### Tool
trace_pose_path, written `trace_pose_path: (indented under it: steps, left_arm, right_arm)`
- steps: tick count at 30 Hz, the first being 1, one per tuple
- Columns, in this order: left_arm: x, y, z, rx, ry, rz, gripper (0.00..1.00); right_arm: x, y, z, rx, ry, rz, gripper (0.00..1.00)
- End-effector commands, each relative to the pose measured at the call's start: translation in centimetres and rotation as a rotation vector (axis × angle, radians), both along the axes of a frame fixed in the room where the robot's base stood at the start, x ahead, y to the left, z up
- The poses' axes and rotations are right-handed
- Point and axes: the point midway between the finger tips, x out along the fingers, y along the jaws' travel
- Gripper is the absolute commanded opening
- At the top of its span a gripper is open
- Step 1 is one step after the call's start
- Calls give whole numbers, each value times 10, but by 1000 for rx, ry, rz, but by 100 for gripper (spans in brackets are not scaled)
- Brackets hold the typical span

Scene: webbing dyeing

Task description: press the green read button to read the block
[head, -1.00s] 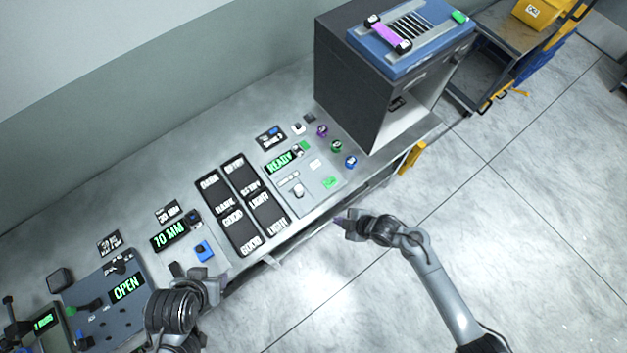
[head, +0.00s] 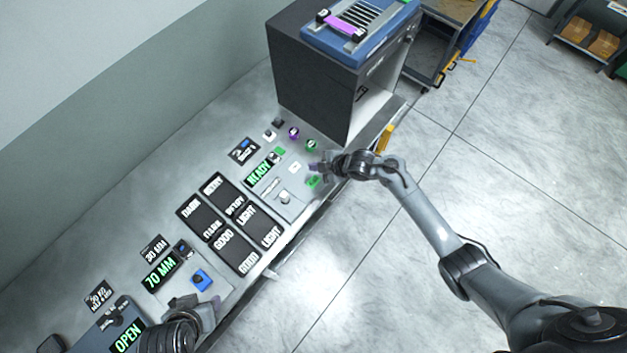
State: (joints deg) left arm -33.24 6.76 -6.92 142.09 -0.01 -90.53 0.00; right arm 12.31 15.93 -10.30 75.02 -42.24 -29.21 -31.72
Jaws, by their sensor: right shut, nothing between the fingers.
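A small green button (head: 313,182) sits at the front right corner of the grey reader panel (head: 298,208), whose display (head: 259,173) reads READY. My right gripper (head: 318,170) is shut and empty, right beside this button in the picture; I cannot tell whether it touches. A small pale block-like piece (head: 284,197) is on the panel; I cannot tell if it is the block. Another small green piece (head: 280,151) lies by the display. My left gripper (head: 208,306) is at the bottom near a blue button (head: 202,278); its jaw state is unclear.
Purple (head: 293,133) and green (head: 311,145) round pieces stand behind the panel. A dark box machine (head: 310,90) with a blue top carrying a purple strip (head: 342,26) stands at the back. Dark labelled tiles (head: 205,218) and a 70 MM display (head: 161,271) lie to the left.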

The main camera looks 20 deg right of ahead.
Motion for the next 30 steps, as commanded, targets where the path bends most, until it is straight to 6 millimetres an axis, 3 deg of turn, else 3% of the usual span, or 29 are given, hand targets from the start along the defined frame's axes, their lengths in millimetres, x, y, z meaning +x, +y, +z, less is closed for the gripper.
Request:
trace_pose_path:
  steps: [11, 30]
  left_arm:
    - [0, 3, -11, 9, 0, -4, 50]
    - [0, -1, -74, -5, 1, 5, 50]
  right_arm:
    - [0, 0, -12, 1, 1, -1, 0]
    - [0, 0, -81, 0, 0, 0, 0]
